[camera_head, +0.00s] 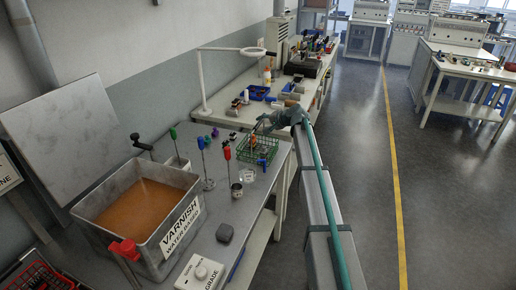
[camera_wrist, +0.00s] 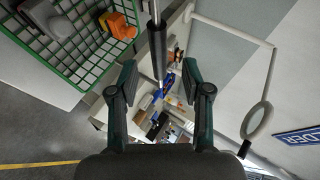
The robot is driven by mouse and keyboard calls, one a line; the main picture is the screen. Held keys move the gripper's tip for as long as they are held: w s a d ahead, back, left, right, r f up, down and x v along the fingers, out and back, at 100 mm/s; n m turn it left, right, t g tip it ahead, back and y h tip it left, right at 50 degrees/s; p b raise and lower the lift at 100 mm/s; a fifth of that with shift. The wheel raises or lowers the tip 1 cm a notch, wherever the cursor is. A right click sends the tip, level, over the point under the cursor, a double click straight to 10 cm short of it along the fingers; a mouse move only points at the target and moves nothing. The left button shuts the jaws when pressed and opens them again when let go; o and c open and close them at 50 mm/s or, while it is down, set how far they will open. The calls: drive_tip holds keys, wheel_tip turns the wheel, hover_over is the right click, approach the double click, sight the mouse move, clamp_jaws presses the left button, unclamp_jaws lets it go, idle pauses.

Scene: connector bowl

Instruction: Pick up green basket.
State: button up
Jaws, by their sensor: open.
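The green basket (camera_head: 265,154) is a wire grid container on the grey table, near its right edge. In the wrist view the basket (camera_wrist: 94,72) fills the upper left, with orange and grey parts inside. My gripper (camera_head: 264,123) is over the basket in the head view; its fingers are small there. In the wrist view my gripper (camera_wrist: 158,78) is open.
A varnish tank (camera_head: 125,240) stands on the left of the table. Thin stands with coloured tops (camera_head: 227,154) and a small tin (camera_head: 237,190) are left of the basket. A magnifier lamp (camera_head: 252,51) and blue bins (camera_head: 254,92) are behind. The aisle at right is clear.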

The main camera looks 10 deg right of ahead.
sight(259, 124)
drive_tip(key=p+x, duration=0.2)
drive_tip(key=x, duration=0.2)
drive_tip(key=shift+w+a, duration=0.1)
drive_tip(key=shift+a, duration=0.05)
drive_tip(key=shift+w+a+f, duration=0.1)
drive_tip(key=shift+f, duration=0.15)
clamp_jaws()
drive_tip(key=shift+r, duration=0.1)
